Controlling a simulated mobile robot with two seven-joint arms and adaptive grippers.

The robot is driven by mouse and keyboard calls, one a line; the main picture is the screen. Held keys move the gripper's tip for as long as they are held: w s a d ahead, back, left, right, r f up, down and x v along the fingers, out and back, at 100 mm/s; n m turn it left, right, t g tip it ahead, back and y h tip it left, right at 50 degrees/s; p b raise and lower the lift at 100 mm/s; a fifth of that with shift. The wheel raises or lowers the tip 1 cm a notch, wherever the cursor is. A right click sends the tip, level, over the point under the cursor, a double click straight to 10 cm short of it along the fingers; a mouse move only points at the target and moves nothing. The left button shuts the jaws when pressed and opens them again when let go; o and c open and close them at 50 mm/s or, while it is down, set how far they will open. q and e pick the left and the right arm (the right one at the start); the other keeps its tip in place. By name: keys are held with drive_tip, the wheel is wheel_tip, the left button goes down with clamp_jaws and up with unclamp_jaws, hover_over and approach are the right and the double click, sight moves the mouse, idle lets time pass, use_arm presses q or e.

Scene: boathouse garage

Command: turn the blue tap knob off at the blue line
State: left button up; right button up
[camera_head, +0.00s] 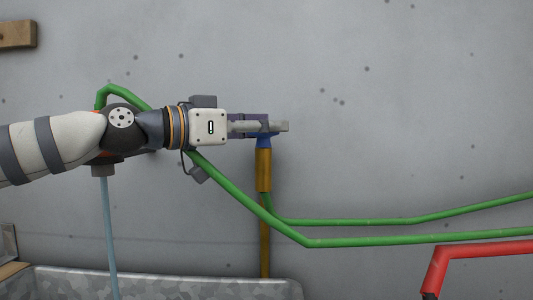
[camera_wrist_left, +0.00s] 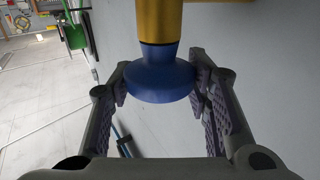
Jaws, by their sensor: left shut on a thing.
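The blue tap knob (camera_head: 264,142) sits on top of an upright brass tap body (camera_head: 263,172) against the wall. In the left wrist view the knob (camera_wrist_left: 162,76) is a flared blue cone joined to the brass part (camera_wrist_left: 160,18). My left gripper (camera_head: 266,127) reaches in from the left and is shut on the knob; its fingers (camera_wrist_left: 162,85) lie on both sides of it. The fingers hide part of the knob in the head view. I see no blue line mark on the tap. My right gripper is out of view.
Green pipes (camera_head: 370,239) run along the wall to the right, below the tap. A red pipe (camera_head: 480,250) is at lower right. A galvanized trough (camera_head: 200,287) stands below, with a pale blue vertical strand (camera_head: 109,230) reaching down to it. The upper right wall is clear.

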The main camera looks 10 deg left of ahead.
use_arm(q)
drive_tip(key=shift+d+f+g, duration=0.1)
drive_tip(key=shift+f+g, duration=0.2)
drive_tip(key=shift+f, duration=0.15)
drive_tip(key=o, duration=1.1)
drive_tip(key=shift+r, duration=0.15)
drive_tip(key=shift+s, duration=0.1)
drive_tip(key=v, duration=1.2)
